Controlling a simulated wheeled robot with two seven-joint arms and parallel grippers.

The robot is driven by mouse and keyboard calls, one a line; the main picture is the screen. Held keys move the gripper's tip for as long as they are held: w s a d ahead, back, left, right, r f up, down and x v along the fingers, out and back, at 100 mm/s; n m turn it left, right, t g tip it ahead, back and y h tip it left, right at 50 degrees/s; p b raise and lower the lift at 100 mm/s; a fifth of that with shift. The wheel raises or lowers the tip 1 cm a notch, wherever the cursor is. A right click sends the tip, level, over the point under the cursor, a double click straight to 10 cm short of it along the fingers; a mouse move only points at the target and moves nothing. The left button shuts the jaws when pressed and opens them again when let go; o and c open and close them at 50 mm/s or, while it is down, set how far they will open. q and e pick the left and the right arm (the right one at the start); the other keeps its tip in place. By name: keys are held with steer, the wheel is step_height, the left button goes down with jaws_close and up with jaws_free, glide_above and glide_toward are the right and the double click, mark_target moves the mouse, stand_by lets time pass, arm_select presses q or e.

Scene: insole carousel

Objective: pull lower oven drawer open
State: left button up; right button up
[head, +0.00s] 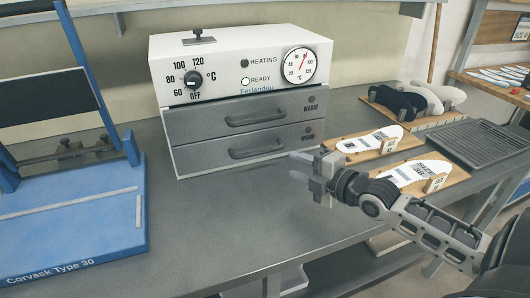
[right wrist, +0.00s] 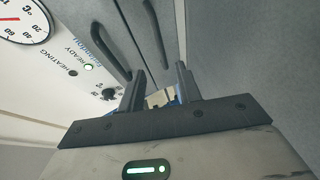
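The white oven (head: 160,72) stands on the grey bench with two grey drawers, both looking shut. The lower drawer (head: 200,157) has a dark bar handle (head: 257,149) and sits below the upper drawer (head: 205,122). In the right wrist view the lower handle (right wrist: 156,32) runs beyond the fingers, and the upper handle (right wrist: 108,50) is left of it. My right gripper (head: 304,170) is in front of the oven's lower right corner, right of the lower handle and apart from it. Its fingers (right wrist: 160,82) are open with nothing between them. My left gripper is out of view.
A blue press frame (head: 75,220) stands at left. Wooden boards with white insoles (head: 370,142) lie right of the oven, close to my right arm. Dark and white forms (head: 400,100) and a grey ribbed tray (head: 485,145) are behind. The bench before the oven is clear.

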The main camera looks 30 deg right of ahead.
mark_target(263, 152)
steer(key=x, duration=1.1)
steer(key=shift+w+a, duration=0.15)
steer(key=shift+w, duration=0.1)
steer(key=shift+c, duration=0.3)
jaws_close()
